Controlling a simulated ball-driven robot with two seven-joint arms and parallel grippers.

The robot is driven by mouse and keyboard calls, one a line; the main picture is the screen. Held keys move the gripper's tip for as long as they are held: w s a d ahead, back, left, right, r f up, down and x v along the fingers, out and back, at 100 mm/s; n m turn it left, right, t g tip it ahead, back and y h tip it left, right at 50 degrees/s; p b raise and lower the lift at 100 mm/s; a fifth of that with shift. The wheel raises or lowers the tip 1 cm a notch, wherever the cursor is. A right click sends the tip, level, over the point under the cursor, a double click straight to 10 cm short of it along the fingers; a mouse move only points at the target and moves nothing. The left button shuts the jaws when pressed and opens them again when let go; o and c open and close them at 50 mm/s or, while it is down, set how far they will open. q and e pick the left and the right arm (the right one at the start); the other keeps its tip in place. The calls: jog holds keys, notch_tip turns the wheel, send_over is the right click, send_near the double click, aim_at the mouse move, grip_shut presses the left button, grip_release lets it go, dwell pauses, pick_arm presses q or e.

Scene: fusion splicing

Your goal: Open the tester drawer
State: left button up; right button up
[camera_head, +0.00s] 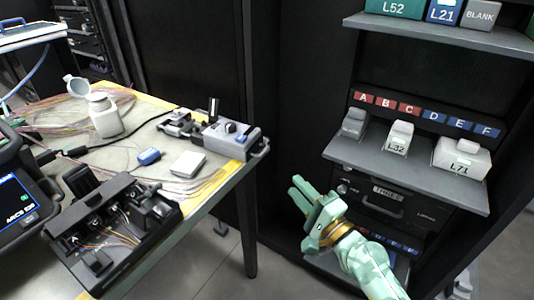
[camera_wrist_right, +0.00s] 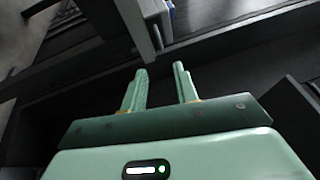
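A dark drawer (camera_head: 400,214) with a pale label and a handle (camera_head: 382,207) sits in the rack below the grey shelf. Its label is too small to read surely. The drawer front looks flush with the rack. My right gripper (camera_head: 297,189), pale green, is in front of the rack, to the left of and apart from the handle. In the right wrist view its two fingers (camera_wrist_right: 160,73) are spread with nothing between them. My left gripper is not in view.
The grey shelf (camera_head: 380,165) above the drawer holds several labelled boxes. A workbench (camera_head: 219,195) on the left carries a splicer (camera_head: 110,225), a bottle (camera_head: 104,116) and small tools. Open floor lies between bench and rack.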

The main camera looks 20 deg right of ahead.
jog(key=x, duration=1.2)
jog(key=shift+w, duration=0.25)
jog(key=shift+f, duration=0.1)
